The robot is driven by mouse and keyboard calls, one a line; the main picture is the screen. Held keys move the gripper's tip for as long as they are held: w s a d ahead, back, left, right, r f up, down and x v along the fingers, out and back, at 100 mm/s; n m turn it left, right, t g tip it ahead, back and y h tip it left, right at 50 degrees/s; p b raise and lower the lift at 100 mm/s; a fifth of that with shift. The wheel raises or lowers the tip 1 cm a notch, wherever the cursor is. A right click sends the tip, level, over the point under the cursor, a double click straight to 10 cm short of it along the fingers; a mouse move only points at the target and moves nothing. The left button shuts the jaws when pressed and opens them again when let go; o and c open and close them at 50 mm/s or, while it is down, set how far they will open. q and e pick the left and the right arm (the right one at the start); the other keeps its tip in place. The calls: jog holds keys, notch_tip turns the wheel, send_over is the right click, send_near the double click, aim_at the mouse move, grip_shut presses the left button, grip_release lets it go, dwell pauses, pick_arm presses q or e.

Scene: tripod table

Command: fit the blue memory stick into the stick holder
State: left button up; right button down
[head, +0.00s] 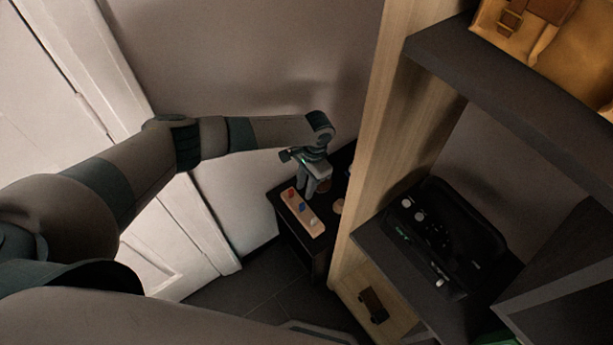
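The stick holder (304,219) is a pale, light wooden block on a small dark table (287,222) in the middle of the head view. Small coloured pieces show along it: a red one (290,194), a blue one (302,208) and a dark one (315,223). The blue one looks like the memory stick, but it is too small to tell how it sits. My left gripper (314,194) points down just above and beside the holder's far end. Its fingers are small and dim, so whether they are apart or hold something is unclear. My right gripper is out of view.
A tall wooden shelf side (380,150) stands close on the right and hides part of the table. Its shelf carries a black device (445,235). A white door (185,225) is at left.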

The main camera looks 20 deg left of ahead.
pick_arm(q)
jog(key=shift+w+d+r+p, duration=0.15)
jog(key=shift+r+p, duration=0.45)
jog(key=shift+r, duration=0.45)
jog(key=shift+f, duration=0.1)
